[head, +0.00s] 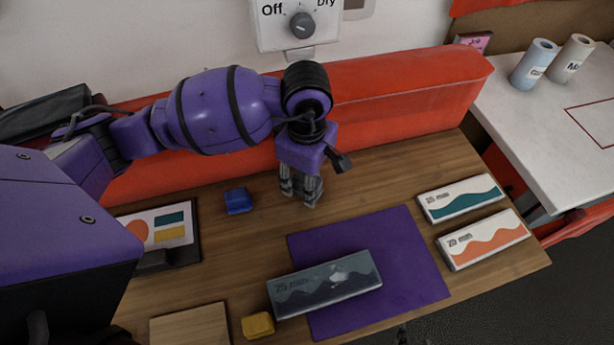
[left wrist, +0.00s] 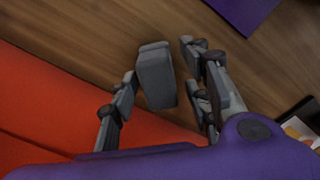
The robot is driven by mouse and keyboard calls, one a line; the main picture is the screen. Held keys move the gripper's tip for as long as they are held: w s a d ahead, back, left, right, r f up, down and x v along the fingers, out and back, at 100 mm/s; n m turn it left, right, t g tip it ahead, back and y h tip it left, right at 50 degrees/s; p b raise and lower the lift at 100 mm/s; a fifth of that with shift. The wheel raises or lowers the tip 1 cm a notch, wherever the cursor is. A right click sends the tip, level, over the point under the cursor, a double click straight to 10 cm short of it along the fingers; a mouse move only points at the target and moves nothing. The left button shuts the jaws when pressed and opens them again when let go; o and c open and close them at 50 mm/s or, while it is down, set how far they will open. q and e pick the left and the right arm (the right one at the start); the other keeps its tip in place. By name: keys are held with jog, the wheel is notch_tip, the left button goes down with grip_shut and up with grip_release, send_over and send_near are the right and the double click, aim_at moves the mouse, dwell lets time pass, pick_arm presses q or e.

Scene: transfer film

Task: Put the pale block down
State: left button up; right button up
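The pale grey block (left wrist: 156,78) shows in the left wrist view between the two fingers of my left gripper (left wrist: 162,62). It is close to the left finger, and a narrow gap shows between it and the right finger. In the head view my left gripper (head: 301,192) points down at the wooden table (head: 240,255), near its back edge, behind the purple mat (head: 415,262). There the fingers mostly hide the block. I cannot tell whether its underside touches the wood. My right gripper is in neither view.
A dark box (head: 325,284) lies partly on the mat. A blue block (head: 238,201) is left of the gripper, a yellow block (head: 258,326) at the front. Two white boxes (head: 460,198) (head: 483,240) lie right. A red padded bar (head: 410,95) runs along the back.

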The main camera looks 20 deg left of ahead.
pick_arm(q)
jog(key=shift+r, duration=0.1)
jog(key=shift+r, duration=0.35)
notch_tip(320, 180, up, 6)
jog(key=p, duration=0.2)
jog(key=shift+w+f+p, duration=0.15)
jog(key=shift+f+p, duration=0.1)
jog(key=shift+p, duration=0.1)
notch_tip(320, 180, up, 6)
jog(key=p, duration=0.2)
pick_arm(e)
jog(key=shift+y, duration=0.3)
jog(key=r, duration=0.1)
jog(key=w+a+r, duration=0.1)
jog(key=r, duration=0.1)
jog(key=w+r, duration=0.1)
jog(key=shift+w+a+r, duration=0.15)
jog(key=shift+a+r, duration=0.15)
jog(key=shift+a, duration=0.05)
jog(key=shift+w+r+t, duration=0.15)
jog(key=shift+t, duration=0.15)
